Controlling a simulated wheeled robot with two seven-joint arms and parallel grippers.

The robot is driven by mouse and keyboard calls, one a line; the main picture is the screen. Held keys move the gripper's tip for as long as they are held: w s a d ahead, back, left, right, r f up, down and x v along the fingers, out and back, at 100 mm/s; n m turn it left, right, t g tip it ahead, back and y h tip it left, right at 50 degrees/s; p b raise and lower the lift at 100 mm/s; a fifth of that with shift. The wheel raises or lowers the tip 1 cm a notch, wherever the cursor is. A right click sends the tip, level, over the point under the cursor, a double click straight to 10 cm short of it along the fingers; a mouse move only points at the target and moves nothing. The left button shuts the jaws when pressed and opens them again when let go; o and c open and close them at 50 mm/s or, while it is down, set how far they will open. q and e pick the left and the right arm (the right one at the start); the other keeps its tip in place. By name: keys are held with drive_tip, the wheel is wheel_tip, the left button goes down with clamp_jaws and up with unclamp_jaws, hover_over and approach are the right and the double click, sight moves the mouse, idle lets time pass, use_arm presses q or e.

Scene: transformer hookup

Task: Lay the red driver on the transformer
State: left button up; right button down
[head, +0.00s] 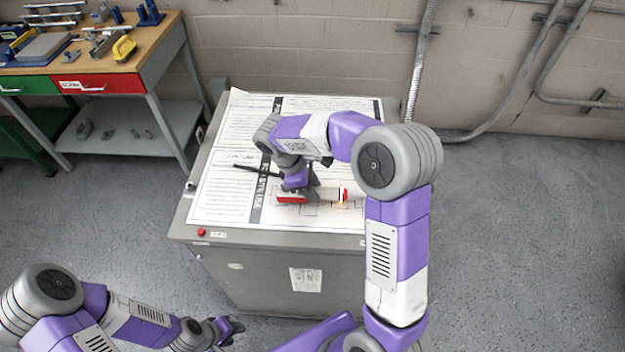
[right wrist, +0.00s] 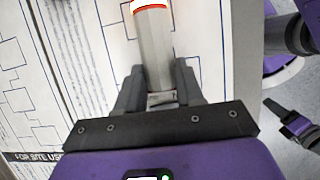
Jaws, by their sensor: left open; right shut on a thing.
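The transformer is the grey cabinet (head: 250,270) in the middle of the head view, with printed sheets over its top. The driver (head: 345,194) has a grey body with red and white at its right end, and more red at its left. My right gripper (head: 312,193) is shut on it, low over the front part of the sheets. In the right wrist view, the driver's grey body (right wrist: 153,55) runs forward between the fingers to a red and white end. I cannot tell whether it touches the sheets. My left gripper (head: 230,328) is open and empty, in front of the cabinet.
A workbench (head: 150,60) with tools and drawers stands at the back left. The left part of the cabinet top is mostly clear. A block wall with conduits is behind.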

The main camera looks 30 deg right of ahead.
drive_tip(key=shift+s+f, duration=0.1)
drive_tip(key=shift+f, duration=0.6)
drive_tip(key=c, duration=0.7)
unclamp_jaws()
drive_tip(key=shift+f, duration=0.1)
drive_tip(key=shift+f+b, duration=0.15)
drive_tip(key=shift+b, duration=0.25)
drive_tip(key=shift+a+r, duration=0.15)
drive_tip(key=shift+r, duration=0.15)
drive_tip(key=v, duration=0.2)
drive_tip(key=p+v, duration=0.1)
drive_tip(key=v, duration=0.1)
drive_tip(key=p+v, duration=0.1)
drive_tip(key=v, duration=0.1)
drive_tip(key=shift+s+a, duration=0.2)
drive_tip(key=shift+s, duration=0.05)
drive_tip(key=shift+w+a+r, duration=0.1)
drive_tip(key=shift+a+r, duration=0.1)
drive_tip(key=shift+r, duration=0.25)
